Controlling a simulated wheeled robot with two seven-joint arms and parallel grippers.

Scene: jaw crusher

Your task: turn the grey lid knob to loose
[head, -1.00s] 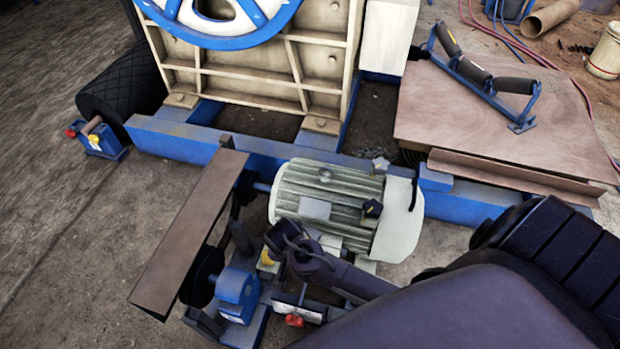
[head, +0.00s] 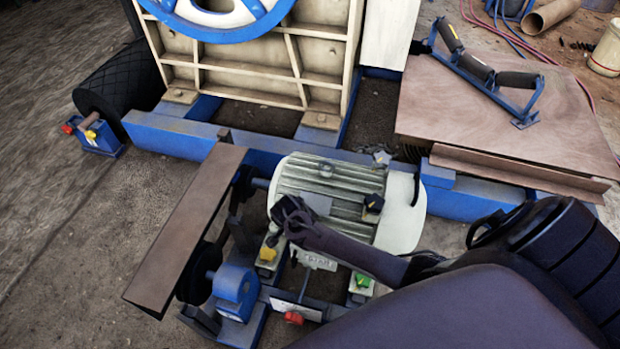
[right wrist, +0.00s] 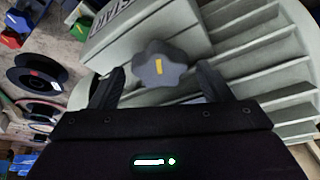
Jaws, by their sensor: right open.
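The grey lid knob (right wrist: 148,70) is a lobed star knob with a short yellow bar, nearly upright in the right wrist view. It sits on a pale grey lid (right wrist: 120,40) with dark lettering, partly cut off by the frame. My right gripper (right wrist: 161,74) is open, with one finger on each side of the knob and visible gaps to both. In the head view my right gripper (head: 284,214) is over the near side of the ribbed motor (head: 335,180); I cannot make out the knob under it. My left gripper is not in view.
A brown belt guard (head: 190,225) stands left of the motor. A yellow knob (head: 267,254), a green knob (head: 362,282), a red knob (head: 293,318) and a black knob (head: 374,203) are nearby. A grey star-shaped piece (head: 382,158) is behind the motor. Open floor lies left.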

